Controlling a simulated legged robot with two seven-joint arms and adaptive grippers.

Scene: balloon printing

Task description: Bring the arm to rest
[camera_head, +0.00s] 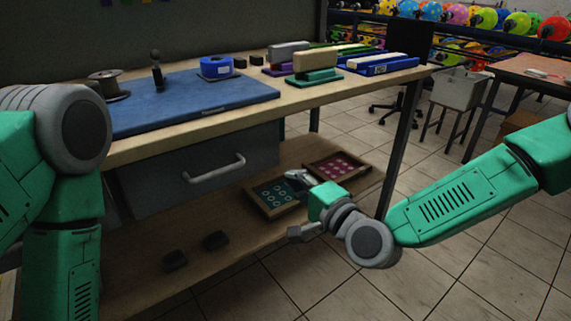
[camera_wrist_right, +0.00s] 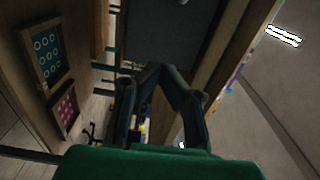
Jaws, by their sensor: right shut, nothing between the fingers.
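My right arm (camera_head: 455,208) comes in from the right, with its elbow low and its forearm reaching left in front of the workbench. My right gripper (camera_head: 298,176) is in front of the lower shelf, near the two small trays. In the right wrist view its dark fingers (camera_wrist_right: 157,70) meet at the tips, shut and empty. My left arm (camera_head: 65,200) shows at the left edge, hanging down; its gripper is out of view.
A drawer (camera_head: 200,172) is below. On the lower shelf are a green-lined tray (camera_head: 262,208) and a pink-lined tray (camera_head: 318,166). Tiled floor (camera_head: 480,270) lies open at right.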

